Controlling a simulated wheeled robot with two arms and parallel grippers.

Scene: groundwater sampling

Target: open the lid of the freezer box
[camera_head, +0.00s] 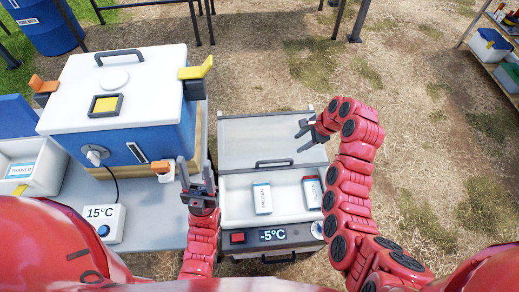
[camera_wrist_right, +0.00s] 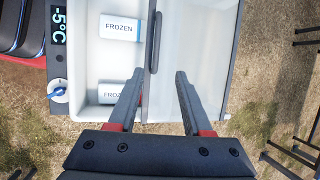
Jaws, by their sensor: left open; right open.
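The freezer box (camera_head: 240,185) stands right of centre in the head view, with a "-5°C" display (camera_head: 273,235) on its front. Its pale lid (camera_head: 255,135) covers the far part, with a dark handle (camera_head: 274,163) at the lid's near edge. The near part is uncovered and shows white packs marked "FROZEN" (camera_head: 262,197). My right gripper (camera_head: 304,134) is open above the lid's right side. In the right wrist view its open fingers (camera_wrist_right: 160,75) are near the handle (camera_wrist_right: 158,40); contact cannot be told. My left gripper (camera_head: 195,172) is open, left of the box.
A blue-and-white cooler (camera_head: 130,100) with yellow and orange latches stands left, close to my left gripper. A thermometer unit (camera_head: 98,222) reading "15°C" is in front of it. Table legs and a blue barrel (camera_head: 48,28) are behind. Ground beyond the freezer is clear.

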